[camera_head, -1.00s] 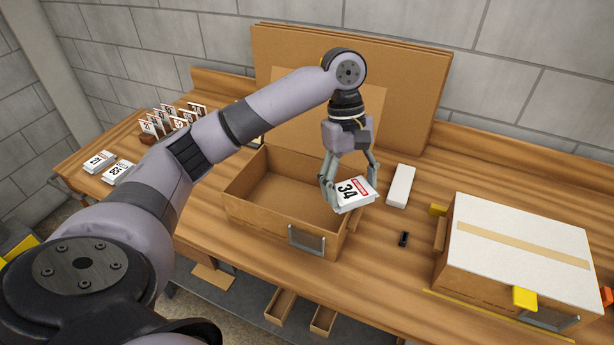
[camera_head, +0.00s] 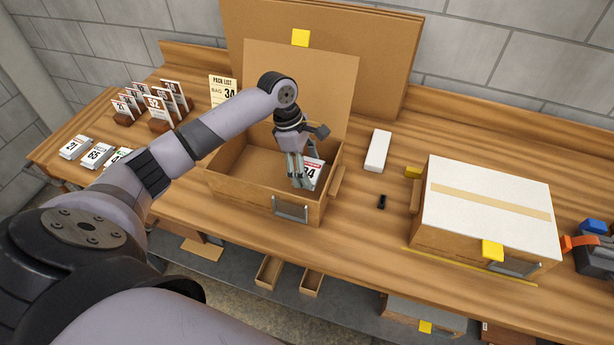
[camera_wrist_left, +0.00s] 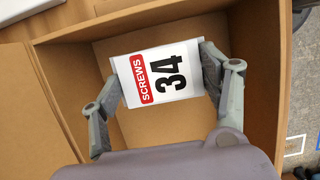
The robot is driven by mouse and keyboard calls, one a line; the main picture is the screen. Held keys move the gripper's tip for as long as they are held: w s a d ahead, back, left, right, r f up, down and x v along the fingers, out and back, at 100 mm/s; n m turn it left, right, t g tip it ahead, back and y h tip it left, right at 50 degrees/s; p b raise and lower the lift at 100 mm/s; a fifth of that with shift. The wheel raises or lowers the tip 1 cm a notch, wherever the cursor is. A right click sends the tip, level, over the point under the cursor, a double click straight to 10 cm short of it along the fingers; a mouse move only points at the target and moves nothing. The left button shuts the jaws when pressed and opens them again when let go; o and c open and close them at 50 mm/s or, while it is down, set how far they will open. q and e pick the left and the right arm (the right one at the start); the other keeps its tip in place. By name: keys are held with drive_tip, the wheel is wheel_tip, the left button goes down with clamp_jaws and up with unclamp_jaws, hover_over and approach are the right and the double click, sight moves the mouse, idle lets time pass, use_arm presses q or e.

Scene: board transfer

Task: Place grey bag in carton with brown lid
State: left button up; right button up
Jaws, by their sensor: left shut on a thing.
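My left gripper (camera_head: 300,180) is shut on a pale grey bag (camera_head: 314,172) whose label reads SCREWS 34. The bag also shows between the two fingers in the left wrist view (camera_wrist_left: 160,76). The open carton (camera_head: 245,194) stands on the bench with its brown lid (camera_head: 335,95) raised behind it. Bag and fingertips are within the carton's opening, toward its right side. I cannot tell whether the bag touches the floor of the carton. My right gripper is not in view.
A closed carton with a white lid (camera_head: 475,208) stands at the right. A white block (camera_head: 378,151) and a small black item (camera_head: 382,202) lie between the cartons. Other numbered bags (camera_head: 96,155) and cards stand at the left. A pack list (camera_head: 222,89) reads bag 34.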

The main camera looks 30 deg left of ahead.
use_arm(q)
drive_tip(key=shift+f, duration=2.7)
drive_tip(key=shift+p, duration=0.35)
drive_tip(key=o, duration=1.5)
drive_tip(key=shift+f, duration=0.1)
drive_tip(key=b+v, duration=0.1)
drive_tip(key=v, duration=1.1)
drive_tip(key=shift+b, duration=0.35)
